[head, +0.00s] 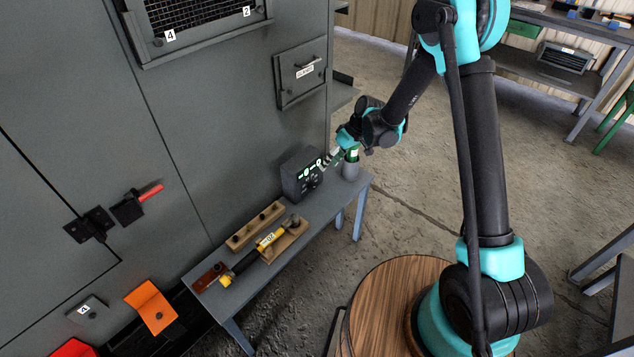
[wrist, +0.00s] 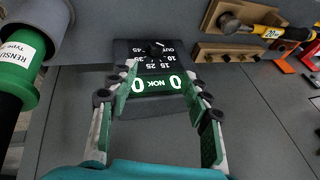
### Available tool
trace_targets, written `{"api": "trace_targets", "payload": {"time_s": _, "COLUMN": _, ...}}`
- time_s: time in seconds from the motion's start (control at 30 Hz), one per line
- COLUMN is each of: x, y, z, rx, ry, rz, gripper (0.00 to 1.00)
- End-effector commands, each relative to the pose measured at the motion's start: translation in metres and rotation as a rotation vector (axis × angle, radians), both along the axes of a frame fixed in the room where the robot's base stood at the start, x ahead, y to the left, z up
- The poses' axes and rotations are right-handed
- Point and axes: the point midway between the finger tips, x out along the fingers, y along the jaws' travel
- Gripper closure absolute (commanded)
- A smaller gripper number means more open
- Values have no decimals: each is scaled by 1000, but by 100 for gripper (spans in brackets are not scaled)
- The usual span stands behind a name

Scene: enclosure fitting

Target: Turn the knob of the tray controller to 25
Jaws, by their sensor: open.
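The tray controller (head: 296,182) is a dark box on the bench against the grey cabinet wall. In the wrist view the controller (wrist: 124,52) appears upside down, with a lit green display reading 0, NOK, 0. Its black knob (wrist: 156,48) sits among white marks, including 15, 25, 45 and OUT; the pointer's setting is too small to tell. My gripper (head: 328,160) is in front of the controller's face. In the wrist view my gripper (wrist: 159,72) is open and empty, its fingers spread either side of the display, with the knob beyond the tips.
A wooden rack (head: 255,228) and a yellow-handled tool (head: 243,265) lie left of the controller. The floor (head: 410,215) right of the bench is clear.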

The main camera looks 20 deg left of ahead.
Motion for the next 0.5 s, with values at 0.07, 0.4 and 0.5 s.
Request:
{"api": "trace_targets", "payload": {"time_s": 0.07, "x": -15, "y": 0, "z": 14, "rx": -32, "ry": -87, "rz": 10, "gripper": 51}}
{"api": "trace_targets", "payload": {"time_s": 0.4, "x": -34, "y": -5, "z": 38, "rx": -82, "ry": -278, "rz": 29, "gripper": 51}}
{"api": "trace_targets", "payload": {"time_s": 0.5, "x": -33, "y": -3, "z": 33, "rx": -83, "ry": -281, "rz": 29, "gripper": 51}}
